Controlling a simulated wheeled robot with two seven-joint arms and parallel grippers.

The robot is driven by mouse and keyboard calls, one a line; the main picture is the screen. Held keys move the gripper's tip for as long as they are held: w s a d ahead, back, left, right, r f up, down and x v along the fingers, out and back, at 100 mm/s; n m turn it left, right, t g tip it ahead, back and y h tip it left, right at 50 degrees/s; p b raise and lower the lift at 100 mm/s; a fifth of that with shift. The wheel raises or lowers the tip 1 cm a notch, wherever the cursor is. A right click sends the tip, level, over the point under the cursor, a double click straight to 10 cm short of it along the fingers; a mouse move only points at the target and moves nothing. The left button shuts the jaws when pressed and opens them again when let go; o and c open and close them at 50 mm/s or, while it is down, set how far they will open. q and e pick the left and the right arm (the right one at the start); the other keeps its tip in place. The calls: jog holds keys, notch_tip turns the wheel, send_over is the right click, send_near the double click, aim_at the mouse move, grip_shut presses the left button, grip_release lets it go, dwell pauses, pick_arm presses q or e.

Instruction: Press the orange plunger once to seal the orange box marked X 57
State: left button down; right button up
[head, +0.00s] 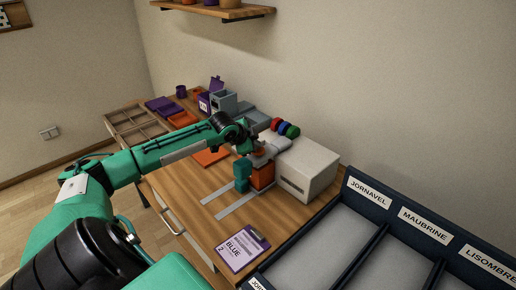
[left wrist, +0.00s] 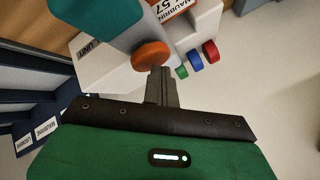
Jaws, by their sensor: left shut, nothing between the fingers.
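The orange box (head: 262,177) stands at the press beside a teal block (head: 242,170). In the left wrist view an orange label (left wrist: 172,8) reads "57" and part of a name, cut off by the edge. The round orange plunger (left wrist: 151,55) shows clearly there; in the head view it is small and partly hidden by my gripper. My left gripper (head: 258,148) is over the press. Its shut, empty fingers (left wrist: 160,72) point at the plunger, with tips at its lower edge in the picture. I cannot tell whether they touch it. My right gripper is not in view.
The pale press housing (head: 310,168) stands right of the box. Red (left wrist: 195,60), blue (left wrist: 211,51) and green (left wrist: 182,71) knobs sit close by. A clipboard (head: 242,250) reading "BLUE" lies near the front edge. A dark labelled tray (head: 375,240) is at right. Grey strips mark the tabletop.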

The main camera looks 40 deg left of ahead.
pick_arm(q)
jog(key=shift+s+d+f, duration=0.1)
jog(key=shift+s+f, duration=0.05)
jog(key=shift+f, duration=0.35)
jog(key=shift+s+d+f, duration=0.1)
jog(key=shift+f, duration=0.4)
dwell(0.6)
jog(key=shift+w+a+r+p, duration=0.1)
jog(key=shift+r+p, duration=0.45)
jog(key=shift+w+a+r+p, duration=0.1)
jog(key=shift+r+p, duration=0.4)
jog(key=shift+r, duration=0.45)
jog(key=shift+a, duration=0.1)
jog(key=shift+w+r+p, duration=0.1)
jog(key=shift+r+p, duration=0.05)
jog(key=shift+p, duration=0.15)
notch_tip(320, 180, up, 5)
jog(key=p, duration=0.5)
